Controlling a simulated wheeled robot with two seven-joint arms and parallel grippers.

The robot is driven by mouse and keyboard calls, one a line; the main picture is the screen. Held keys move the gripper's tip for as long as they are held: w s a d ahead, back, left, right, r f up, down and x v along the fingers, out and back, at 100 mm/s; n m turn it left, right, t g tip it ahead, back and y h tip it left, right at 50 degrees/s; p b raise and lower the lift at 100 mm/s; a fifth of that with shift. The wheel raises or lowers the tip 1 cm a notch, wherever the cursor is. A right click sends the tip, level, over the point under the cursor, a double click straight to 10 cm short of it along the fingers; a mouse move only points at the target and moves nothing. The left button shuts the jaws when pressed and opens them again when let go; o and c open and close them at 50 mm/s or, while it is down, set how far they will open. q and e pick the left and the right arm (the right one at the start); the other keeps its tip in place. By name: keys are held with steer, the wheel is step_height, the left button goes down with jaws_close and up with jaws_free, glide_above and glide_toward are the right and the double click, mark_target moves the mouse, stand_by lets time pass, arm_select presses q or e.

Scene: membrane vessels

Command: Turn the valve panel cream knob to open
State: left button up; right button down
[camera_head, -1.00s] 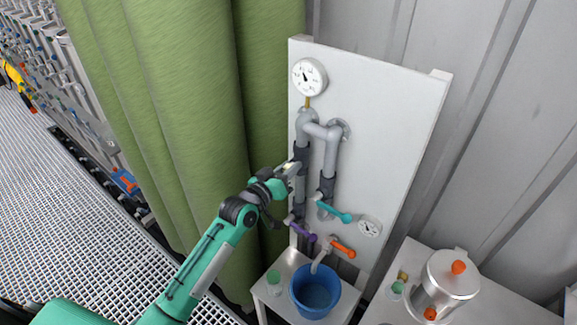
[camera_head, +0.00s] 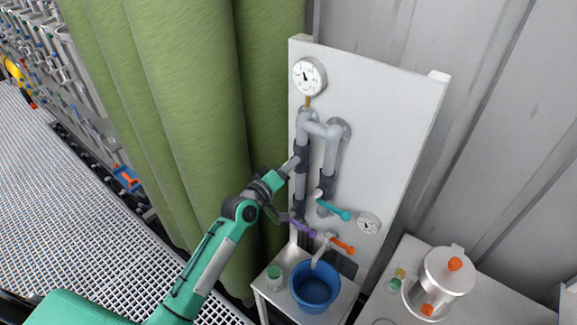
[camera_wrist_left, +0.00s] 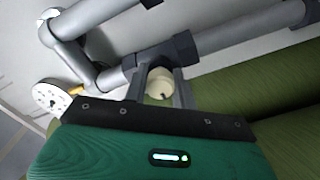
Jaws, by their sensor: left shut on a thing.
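The white valve panel (camera_head: 385,110) stands against the wall with grey pipes on it. My left gripper (camera_head: 292,164) reaches the left vertical pipe at mid-height in the head view. In the left wrist view the round cream knob (camera_wrist_left: 160,84) sits between the two fingers of my left gripper (camera_wrist_left: 161,73), beside a dark pipe collar. The gripper is shut on the knob. In the head view the gripper hides the knob. I cannot read the knob's open or closed position. My right gripper is not in view.
Below are a purple lever (camera_head: 302,229), a teal lever (camera_head: 333,207) and an orange lever (camera_head: 343,247). A blue bucket (camera_head: 314,287) stands under the spout. A metal pot (camera_head: 440,276) is at right. A green curtain (camera_head: 185,110) hangs close left of the panel.

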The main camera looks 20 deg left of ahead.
arm_select(q)
steer(key=shift+f, duration=0.15)
steer(key=o, duration=1)
steer(key=b+v, duration=0.5)
steer(key=v, duration=0.8)
steer(key=shift+s, duration=0.4)
steer(key=shift+a, duration=0.1)
